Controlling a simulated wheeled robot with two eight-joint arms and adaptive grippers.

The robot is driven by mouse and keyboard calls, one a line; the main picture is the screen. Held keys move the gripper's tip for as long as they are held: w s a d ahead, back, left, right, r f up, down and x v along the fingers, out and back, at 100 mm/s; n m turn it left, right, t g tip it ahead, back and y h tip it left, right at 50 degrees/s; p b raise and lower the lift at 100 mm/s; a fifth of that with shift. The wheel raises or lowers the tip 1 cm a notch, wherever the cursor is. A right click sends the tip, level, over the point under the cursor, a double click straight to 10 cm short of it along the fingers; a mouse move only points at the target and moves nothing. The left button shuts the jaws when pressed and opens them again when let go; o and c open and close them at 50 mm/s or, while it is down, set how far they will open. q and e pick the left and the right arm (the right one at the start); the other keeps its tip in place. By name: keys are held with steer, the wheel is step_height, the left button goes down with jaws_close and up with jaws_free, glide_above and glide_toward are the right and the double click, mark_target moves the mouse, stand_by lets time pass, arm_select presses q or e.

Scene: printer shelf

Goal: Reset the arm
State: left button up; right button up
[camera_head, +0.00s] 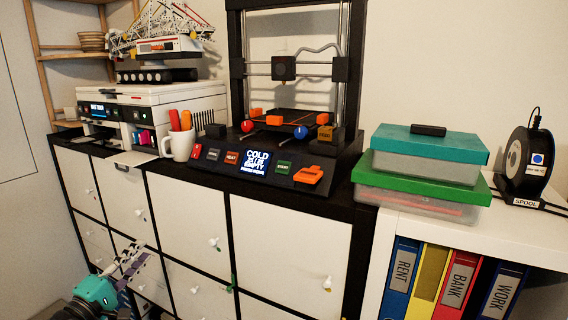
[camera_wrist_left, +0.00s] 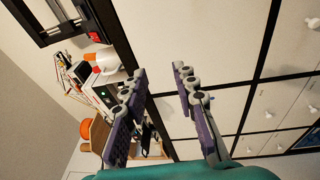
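My left gripper (camera_head: 132,258) shows at the lower left of the head view, in front of the white cabinet (camera_head: 290,238) doors and below the printer shelf top. Its arm has a teal section. In the left wrist view, the two purple and grey fingers (camera_wrist_left: 158,82) stand apart with nothing between them but the view of the cabinet front. The left gripper is open and empty. My right gripper is not in either view.
A white printer (camera_head: 150,108), a mug (camera_head: 180,144) with handles in it, and a black 3D printer (camera_head: 290,90) stand on the cabinet. Stacked lidded boxes (camera_head: 422,165), a spool (camera_head: 527,160) and binders (camera_head: 455,280) are at the right. Small knobs stick out from the doors.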

arm_select(q)
steer(key=s+d+f+m+g+h+b, duration=0.15)
steer(key=d+f+m+g, duration=0.25)
steer(key=d+f, duration=0.45)
steer(key=s+d+f+m+g+b, duration=0.3)
steer(key=d+f, duration=0.3)
steer(key=d, duration=0.5)
steer(key=s+d+f+m+g+y+b, duration=0.3)
steer(key=s+f+m, duration=0.5)
steer(key=s+f, duration=0.5)
steer(key=shift+s+f+g+y+b, duration=0.35)
steer(key=shift+s+g+y, duration=0.35)
steer(key=shift+y, duration=0.55)
steer(key=shift+w, duration=0.15)
